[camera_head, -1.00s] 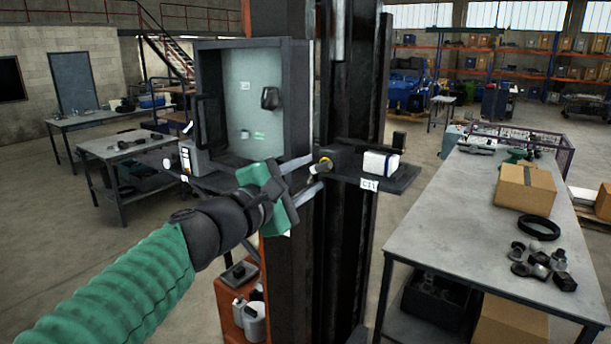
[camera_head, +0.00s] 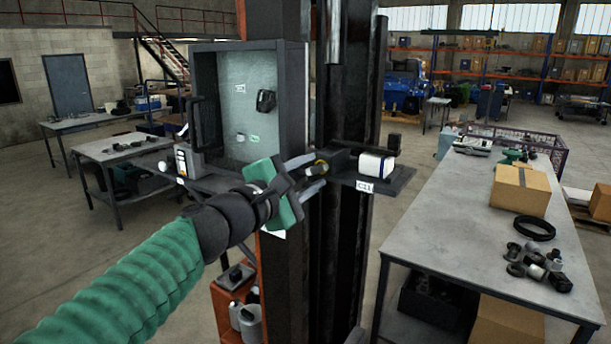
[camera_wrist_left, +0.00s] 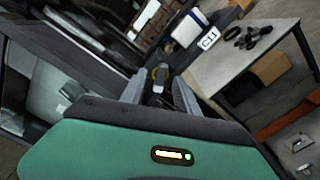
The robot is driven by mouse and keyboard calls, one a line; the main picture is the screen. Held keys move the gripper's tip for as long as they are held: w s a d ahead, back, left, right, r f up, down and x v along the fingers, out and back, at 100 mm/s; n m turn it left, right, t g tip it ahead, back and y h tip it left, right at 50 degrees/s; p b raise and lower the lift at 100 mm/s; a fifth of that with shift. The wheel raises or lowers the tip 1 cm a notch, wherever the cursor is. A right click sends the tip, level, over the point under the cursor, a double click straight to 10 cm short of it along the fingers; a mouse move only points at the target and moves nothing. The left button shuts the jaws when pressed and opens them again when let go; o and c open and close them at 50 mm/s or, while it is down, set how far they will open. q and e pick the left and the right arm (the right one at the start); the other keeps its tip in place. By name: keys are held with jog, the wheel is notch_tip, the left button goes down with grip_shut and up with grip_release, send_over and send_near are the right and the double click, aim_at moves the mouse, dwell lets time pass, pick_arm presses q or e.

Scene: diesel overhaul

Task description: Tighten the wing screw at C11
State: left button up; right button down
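The C11 label (camera_head: 365,187) sits on the front of a dark bracket shelf on the black column. In the left wrist view the screw (camera_wrist_left: 160,74) lies between the fingertips (camera_wrist_left: 160,80), with a gap visible on each side. Whether either finger touches it I cannot tell. The label also shows there (camera_wrist_left: 209,39). My right gripper is not in view.
A white block with a dark band (camera_head: 376,165) rests on the shelf. An open grey cabinet (camera_head: 300,100) stands left of the column. A workbench (camera_head: 440,220) with a cardboard box (camera_head: 519,190), a black ring (camera_head: 535,228) and several small parts is at right.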

pick_arm(q)
jog(key=shift+x, duration=0.9)
jog(key=shift+s, duration=0.1)
grip_shut()
jog(key=shift+a, duration=0.1)
dwell(0.8)
